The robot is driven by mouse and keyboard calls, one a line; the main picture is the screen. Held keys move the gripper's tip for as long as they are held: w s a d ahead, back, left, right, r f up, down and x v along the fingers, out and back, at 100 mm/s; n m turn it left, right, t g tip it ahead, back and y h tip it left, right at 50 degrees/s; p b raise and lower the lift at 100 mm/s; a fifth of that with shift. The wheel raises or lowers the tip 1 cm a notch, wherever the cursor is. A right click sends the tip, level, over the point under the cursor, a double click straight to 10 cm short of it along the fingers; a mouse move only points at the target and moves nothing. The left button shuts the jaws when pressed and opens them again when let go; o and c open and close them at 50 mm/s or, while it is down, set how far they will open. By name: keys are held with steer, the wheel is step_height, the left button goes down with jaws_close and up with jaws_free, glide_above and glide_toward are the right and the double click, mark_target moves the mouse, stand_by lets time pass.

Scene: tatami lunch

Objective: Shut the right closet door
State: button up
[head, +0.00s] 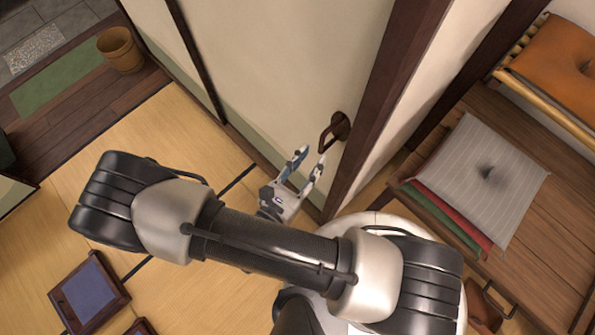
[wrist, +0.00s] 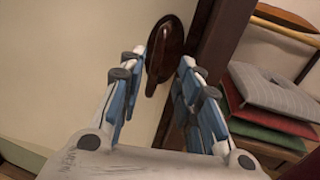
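The closet door (head: 290,60) is a cream panel with a dark wooden edge; it also fills the left of the wrist view (wrist: 70,60). Its dark brown handle (head: 335,130) sits on an oval plate near that edge. To the right of the edge, the closet stands open and its shelves show. My gripper (head: 311,155) is open and empty, just in front of the handle. In the wrist view, the handle (wrist: 160,55) appears between the two spread fingertips (wrist: 164,62). I cannot tell whether either finger touches it.
Inside the closet are a wooden shelf (head: 540,150), a stack of cushions with a grey striped one (head: 490,205) on top, and an orange cushion (head: 560,55) higher up. A wooden bucket (head: 120,48) stands at the far left. Tatami (head: 190,135) is clear along the door.

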steer(key=v, duration=0.5)
steer(key=shift+s+a, duration=0.15)
steer(key=shift+s, duration=0.2)
steer(key=d+r+m+g+y, duration=0.4)
steer(key=d+r+m, duration=0.4)
steer(key=r+m, duration=0.5)
steer(key=d+r+m+g+y, duration=0.5)
steer(key=d+r+m+g, duration=0.2)
steer(key=r+m, duration=0.6)
steer(key=shift+s+d+r+m, duration=0.35)
steer(key=shift+d+m, duration=0.25)
steer(key=shift+m, duration=1.3)
